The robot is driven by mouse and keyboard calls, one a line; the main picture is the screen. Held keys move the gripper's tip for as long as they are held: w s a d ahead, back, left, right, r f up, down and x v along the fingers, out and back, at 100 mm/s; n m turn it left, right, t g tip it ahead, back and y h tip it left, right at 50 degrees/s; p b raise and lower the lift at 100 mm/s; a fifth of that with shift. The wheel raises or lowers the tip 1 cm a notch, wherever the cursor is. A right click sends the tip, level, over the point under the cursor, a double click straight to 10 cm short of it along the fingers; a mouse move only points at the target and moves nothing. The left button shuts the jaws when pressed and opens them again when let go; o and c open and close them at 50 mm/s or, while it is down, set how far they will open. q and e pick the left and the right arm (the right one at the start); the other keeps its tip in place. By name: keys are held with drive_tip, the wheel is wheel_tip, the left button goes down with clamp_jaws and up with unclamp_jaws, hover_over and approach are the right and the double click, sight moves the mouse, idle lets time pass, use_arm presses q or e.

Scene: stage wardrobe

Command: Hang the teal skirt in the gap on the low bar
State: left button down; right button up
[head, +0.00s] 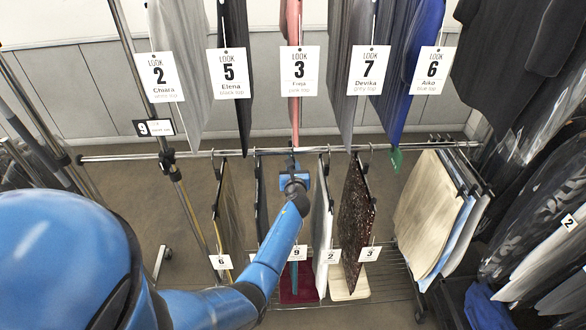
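A narrow teal strip (294,278), which looks like the teal skirt seen nearly edge-on, hangs below the low bar (235,153) with a white tag 9 (297,253). My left arm reaches in from the lower left and crosses in front of it, hiding much of it. My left gripper (292,166) is at the bar, above the strip, between a black skirt (260,205) and a pale grey skirt tagged 2 (320,225). Its fingers are too small and hidden to show whether they hold the hanger. My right gripper is not in view.
A tan skirt tagged 6 (231,215) and a dark speckled skirt tagged 3 (355,215) hang on the same bar. Tops with look cards hang above. Several pale garments (430,205) hang at the right end. A wire shelf (385,283) lies below.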

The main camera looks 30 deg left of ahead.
use_arm(q)
drive_tip(key=shift+f+b, duration=1.8)
drive_tip(key=shift+f, duration=0.2)
drive_tip(key=shift+r, duration=0.1)
drive_tip(key=c, duration=1)
unclamp_jaws()
drive_tip(key=shift+s, duration=0.1)
drive_tip(key=shift+s+d+p, duration=0.3)
drive_tip(key=shift+s+d, duration=0.05)
drive_tip(key=shift+s, duration=0.05)
drive_tip(key=v, duration=0.9)
drive_tip(key=shift+s+d+r+p, duration=0.1)
drive_tip(key=shift+s+p, duration=0.2)
drive_tip(key=shift+p, duration=0.05)
